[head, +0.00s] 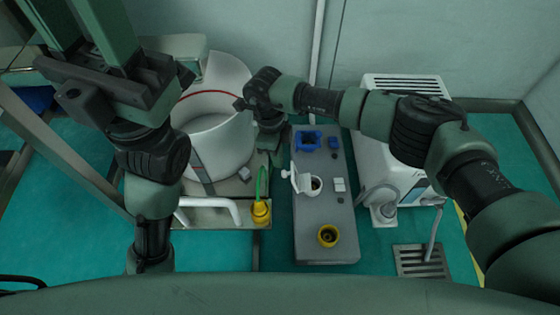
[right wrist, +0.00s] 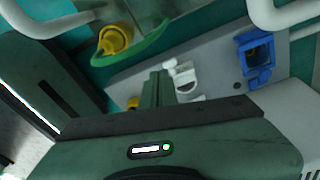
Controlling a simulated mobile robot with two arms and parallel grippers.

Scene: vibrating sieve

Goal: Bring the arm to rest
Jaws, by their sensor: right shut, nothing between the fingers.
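My right arm (head: 365,110) reaches in from the right, bent over the white machine. Its gripper (head: 270,148) points down between the white drum and the grey bench and is largely hidden by the wrist in the head view. In the right wrist view the right gripper's fingers (right wrist: 156,88) are together with nothing between them, above the grey bench. My left gripper (head: 76,25) is raised at the upper left, close to the head camera. Its two fingers are apart and empty, with their tips cut off by the top edge.
The grey bench (head: 325,218) carries a blue holder (head: 308,140), a white cup-like part (head: 304,183) and a yellow ring-shaped part (head: 328,236). A white drum (head: 215,135) stands left, with a yellow fitting (head: 261,212) before it. A white machine (head: 385,165) stands right.

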